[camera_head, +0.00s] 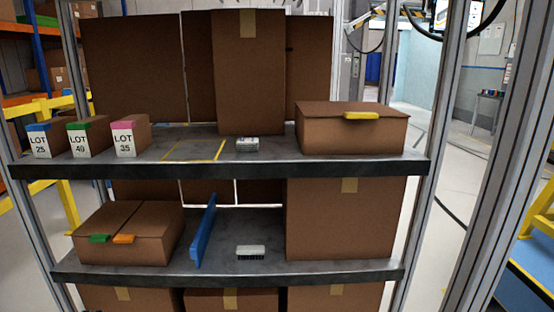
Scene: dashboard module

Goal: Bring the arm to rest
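Neither of my arms nor grippers shows in the head view. A shelf rack fills the view, with a grey upper shelf (275,147) and a grey lower shelf (220,254). A small light module with a dark top edge (246,144) sits on the upper shelf, right of a yellow-marked area. A similar light module with a dark bristled or pinned lower edge (250,251) lies on the lower shelf, right of a blue upright panel (203,232).
Three lot boxes, marked LOT 25 (40,146), LOT 40 (80,144) and LOT 35 (124,143), stand at upper left. A box with a yellow tab (350,135) is at upper right. Below are a box with coloured tabs (128,222) and a tall box (340,220). Metal posts flank the rack.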

